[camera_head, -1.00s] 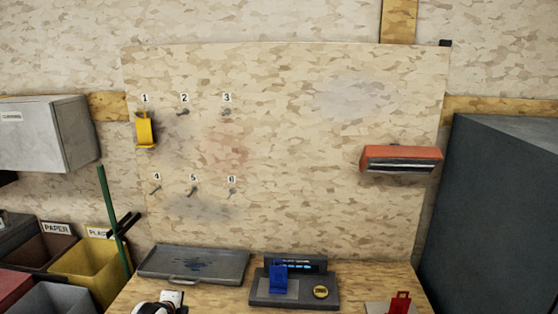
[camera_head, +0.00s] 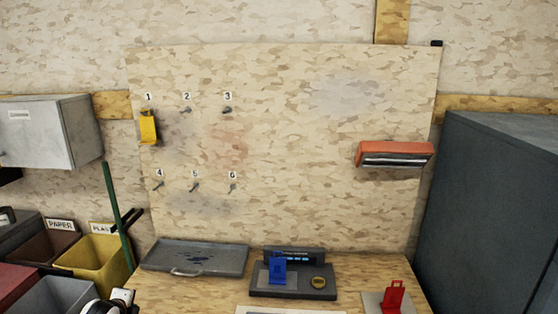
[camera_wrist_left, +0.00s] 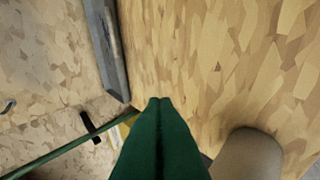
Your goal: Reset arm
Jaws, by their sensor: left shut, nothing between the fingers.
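My left gripper (camera_wrist_left: 160,105) shows in the left wrist view as two green fingers pressed together, with nothing between them. Bare wooden tabletop (camera_wrist_left: 215,60) lies beyond it, and the edge of the grey tray (camera_wrist_left: 108,45) is at upper left. In the head view, a white and black part of my left arm (camera_head: 110,303) shows at the bottom left edge; its fingers are out of frame there. My right arm and gripper are in no view.
On the table are the grey tray (camera_head: 235,262), a dark scale (camera_head: 318,291) bearing a blue holder (camera_head: 277,270), and a red holder (camera_head: 393,297). A yellow holder (camera_head: 148,127) hangs at hook 1. Bins (camera_head: 105,255) and a green pole (camera_head: 115,210) stand left; a dark cabinet (camera_head: 490,210) stands right.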

